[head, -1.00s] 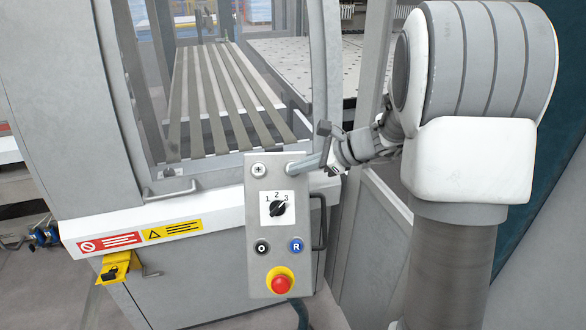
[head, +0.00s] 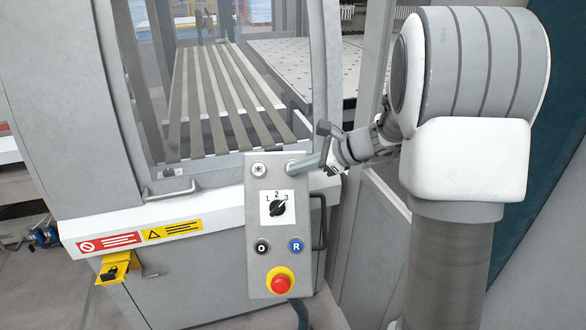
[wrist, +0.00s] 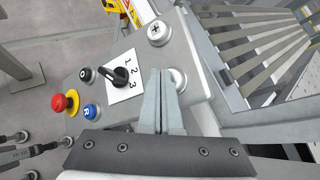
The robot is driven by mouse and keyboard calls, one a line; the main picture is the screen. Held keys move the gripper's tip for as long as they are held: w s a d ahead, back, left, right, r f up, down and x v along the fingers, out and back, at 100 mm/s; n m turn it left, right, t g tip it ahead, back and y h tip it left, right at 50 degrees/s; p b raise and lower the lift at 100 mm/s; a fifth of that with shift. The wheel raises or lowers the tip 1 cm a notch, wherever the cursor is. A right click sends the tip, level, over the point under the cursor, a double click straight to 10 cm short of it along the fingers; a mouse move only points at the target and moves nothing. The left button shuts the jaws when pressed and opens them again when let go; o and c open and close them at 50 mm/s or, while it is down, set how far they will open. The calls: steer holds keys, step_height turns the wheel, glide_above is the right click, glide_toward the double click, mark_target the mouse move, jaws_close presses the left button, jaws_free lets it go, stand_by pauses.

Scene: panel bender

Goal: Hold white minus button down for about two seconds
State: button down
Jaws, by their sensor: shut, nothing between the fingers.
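The grey control panel (head: 271,225) hangs at the front of the machine. A white button (wrist: 179,78) sits at its top right corner in the head view, and my fingers partly cover it, so its mark is hidden. My gripper (head: 293,167) is shut and empty, with its tips at this button. In the wrist view my gripper (wrist: 163,72) overlaps the button's edge; I cannot tell whether it is pressed in. A white button with a plus-like mark (head: 258,170) is at the top left; it also shows in the wrist view (wrist: 158,32).
Below are a 1-2-3 selector switch (head: 277,208), a black O button (head: 262,247), a blue R button (head: 296,245) and a red emergency stop (head: 281,283). A handle (head: 320,222) runs along the panel's right side. A slatted table (head: 220,100) lies behind glass.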

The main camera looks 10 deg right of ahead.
steer(key=shift+w+f, duration=0.35)
stand_by(0.6)
steer(key=shift+r, duration=0.15)
stand_by(1.5)
steer(key=shift+s+r, duration=0.45)
steer(key=shift+s, duration=0.2)
steer(key=shift+r, duration=0.1)
steer(key=shift+s+a+r+p, duration=0.2)
steer(key=shift+s+r+p, duration=0.2)
steer(key=shift+s+r, duration=0.45)
steer(key=shift+s+a+r+p, duration=0.15)
steer(key=shift+s+r+p, duration=0.3)
steer(key=shift+s, duration=0.65)
steer(key=shift+r, duration=0.15)
